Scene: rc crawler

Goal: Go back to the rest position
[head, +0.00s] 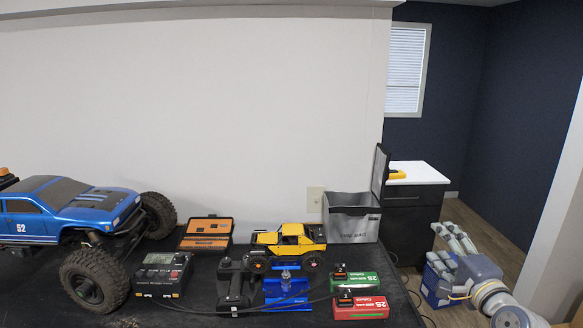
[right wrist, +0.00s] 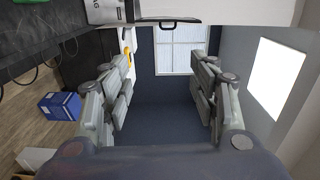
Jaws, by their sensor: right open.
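My right gripper (head: 455,238) is at the right of the head view, off the right side of the black table and in front of the dark cabinet. In the right wrist view its two fingers (right wrist: 160,95) stand wide apart with nothing between them. The fingers point toward the dark blue wall and the window. My left gripper is in neither view.
The black table (head: 212,271) holds a blue crawler (head: 65,212), a yellow crawler (head: 289,244), a charger (head: 163,273), a green box (head: 355,283), a red box (head: 361,307) and a grey bag (head: 351,217). A cabinet (head: 413,215) stands behind. A blue box (right wrist: 60,105) is on the floor.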

